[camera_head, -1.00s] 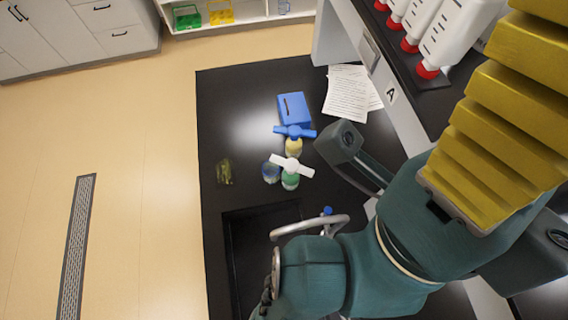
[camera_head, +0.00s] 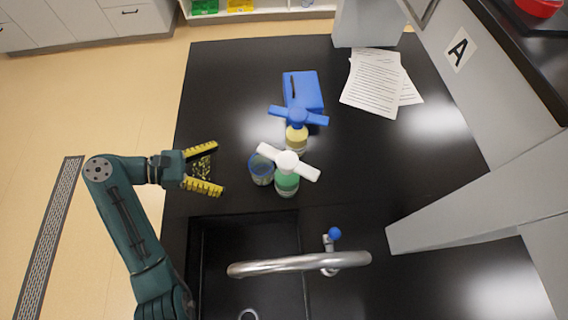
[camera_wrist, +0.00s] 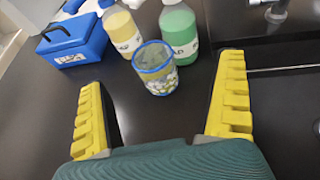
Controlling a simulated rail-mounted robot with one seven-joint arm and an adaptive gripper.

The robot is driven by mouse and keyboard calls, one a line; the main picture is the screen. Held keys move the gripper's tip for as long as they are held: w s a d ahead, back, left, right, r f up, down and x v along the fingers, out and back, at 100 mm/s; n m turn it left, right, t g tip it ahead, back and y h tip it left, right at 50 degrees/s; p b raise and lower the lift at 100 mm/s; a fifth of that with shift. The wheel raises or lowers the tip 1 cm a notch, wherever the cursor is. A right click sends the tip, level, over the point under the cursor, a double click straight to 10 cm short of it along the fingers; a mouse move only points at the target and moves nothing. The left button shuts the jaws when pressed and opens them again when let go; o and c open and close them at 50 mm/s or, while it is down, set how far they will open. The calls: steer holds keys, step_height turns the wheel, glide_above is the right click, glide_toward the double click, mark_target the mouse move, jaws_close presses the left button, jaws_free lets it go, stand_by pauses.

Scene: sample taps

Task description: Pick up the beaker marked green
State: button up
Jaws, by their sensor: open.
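A clear glass beaker with a blue rim (camera_head: 261,169) stands upright on the black bench, just left of the green bottle (camera_head: 286,181). In the wrist view the beaker (camera_wrist: 156,69) is ahead of my fingertips, near the middle, with pale speckles showing in it. I cannot make out a green mark on it. My gripper (camera_head: 221,167) is open and empty of the beaker, left of it and pointing right. Its yellow fingers also show in the wrist view (camera_wrist: 165,105), spread wide. A yellow-green speckled patch (camera_head: 201,168) shows between the fingers; I cannot tell what it is.
A sink with a curved faucet (camera_head: 300,264) is in front. Papers (camera_head: 375,85) lie at the back right.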

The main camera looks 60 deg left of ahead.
steer(key=s+a+f+n+y, duration=0.1)
steer(key=s+f, duration=0.1)
steer(key=s, duration=0.2)
steer(key=x, duration=1)
steer(key=shift+w+a, duration=0.2)
glide_above(261, 165)
steer(key=d, duration=0.3)
steer(key=shift+s+f, duration=0.15)
steer(key=shift+f, duration=0.45)
steer(key=shift+s+f, duration=0.15)
steer(key=shift+f, duration=0.4)
steer(key=shift+c, duration=0.2)
steer(key=c, duration=1.1)
steer(key=shift+c, duration=0.3)
